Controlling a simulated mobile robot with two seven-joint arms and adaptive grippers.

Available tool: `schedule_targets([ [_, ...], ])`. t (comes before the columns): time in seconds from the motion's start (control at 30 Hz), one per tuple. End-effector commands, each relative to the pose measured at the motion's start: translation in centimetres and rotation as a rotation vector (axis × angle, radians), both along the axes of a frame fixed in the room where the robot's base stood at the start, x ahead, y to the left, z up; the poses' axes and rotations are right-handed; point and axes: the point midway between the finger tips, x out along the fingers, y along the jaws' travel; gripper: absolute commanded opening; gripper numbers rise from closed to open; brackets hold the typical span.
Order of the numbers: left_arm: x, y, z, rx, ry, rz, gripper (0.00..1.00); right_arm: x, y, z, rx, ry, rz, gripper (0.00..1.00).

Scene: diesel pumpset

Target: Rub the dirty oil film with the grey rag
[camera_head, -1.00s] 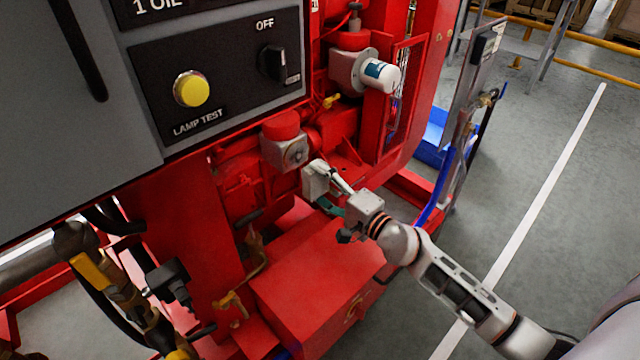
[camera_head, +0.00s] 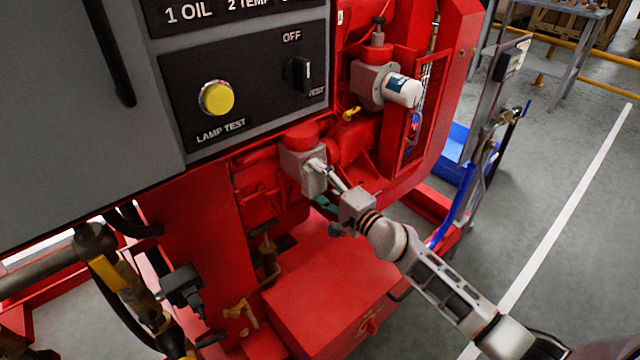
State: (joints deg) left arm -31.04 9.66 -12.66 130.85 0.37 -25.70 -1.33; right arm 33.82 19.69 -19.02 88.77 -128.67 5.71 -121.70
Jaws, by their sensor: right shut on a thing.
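My right gripper (camera_head: 326,176) comes in from the lower right and is shut on a pale grey folded piece, which I take for the grey rag (camera_head: 312,182). The rag is at the front face of a grey housing (camera_head: 291,164) with a red cap, and appears to touch it. The rag and fingers cover much of that face. The oil film cannot be made out; it may be behind the rag. My left gripper is not in view.
A grey control panel with a yellow lamp-test button (camera_head: 216,98) overhangs at upper left. A white filter (camera_head: 402,90) sticks out above right of the gripper. A red box (camera_head: 325,285) lies below. Open floor (camera_head: 560,270) is at right.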

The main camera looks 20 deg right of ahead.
Motion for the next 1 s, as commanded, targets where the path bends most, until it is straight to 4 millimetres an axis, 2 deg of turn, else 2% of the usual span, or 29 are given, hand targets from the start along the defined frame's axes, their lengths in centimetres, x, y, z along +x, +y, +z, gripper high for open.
schedule_targets([
  [1.0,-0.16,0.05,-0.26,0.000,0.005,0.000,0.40,0.95,0.35,0.03,0.001,-0.001,0.000,0.48],
])
